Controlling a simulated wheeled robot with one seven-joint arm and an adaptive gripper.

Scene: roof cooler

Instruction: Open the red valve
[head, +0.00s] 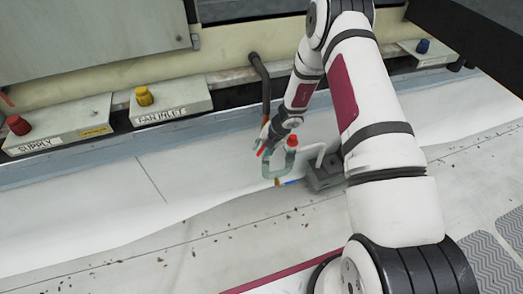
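A red knob (18,125) stands on a pale box labelled SUPPLY (60,128) at the far left. Another small red part (292,141) shows at my arm's end in the middle, close to a grey-green curved piece. I cannot tell whether this red part is a valve handle. My gripper (275,148) is small and partly merged with these parts, well to the right of the SUPPLY box. Its fingers are not clear enough to tell open from shut, or whether they touch anything.
A yellow knob (144,96) sits on the FAN INLET box (170,106), and a blue knob (423,46) on a box at the upper right. A dark bent pipe (262,75) comes down behind my arm. A grey block (324,172) stands beside my gripper. The pale floor at lower left holds only small debris.

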